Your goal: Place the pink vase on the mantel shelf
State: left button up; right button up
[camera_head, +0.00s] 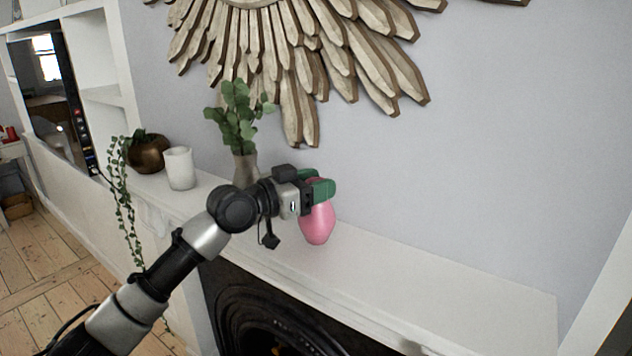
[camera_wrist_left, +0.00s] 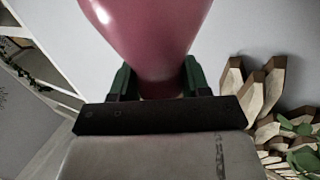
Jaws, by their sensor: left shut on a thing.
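The pink vase (camera_head: 317,222) is upright at the mantel shelf in the head view, its upper part between the fingers of my left gripper (camera_head: 322,188). The gripper is shut on its neck. In the left wrist view the vase (camera_wrist_left: 150,40) fills the top middle, between the green fingers of the gripper (camera_wrist_left: 155,82). The white mantel shelf (camera_head: 430,285) runs along the wall above the fireplace. The vase's base looks at or just above the shelf surface; I cannot tell whether it touches. My right gripper is not in view.
On the shelf's left part stand a vase with green leaves (camera_head: 238,120), a white cup-like vessel (camera_head: 180,168) and a brown pot (camera_head: 147,154) with a trailing plant. A sunburst wall decoration (camera_head: 300,50) hangs above. The shelf's right part is clear.

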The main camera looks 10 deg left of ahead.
pick_arm(q)
jog(key=shift+f, duration=0.3)
jog(key=shift+w+f, duration=0.1)
jog(key=shift+f, duration=0.2)
jog(key=o, duration=0.9)
jog(key=shift+f, duration=0.1)
jog(key=o, duration=0.4)
jog(key=shift+o, duration=0.2)
jog(key=shift+r, duration=0.3)
jog(key=b+v, duration=0.5)
jog(key=v, duration=0.7)
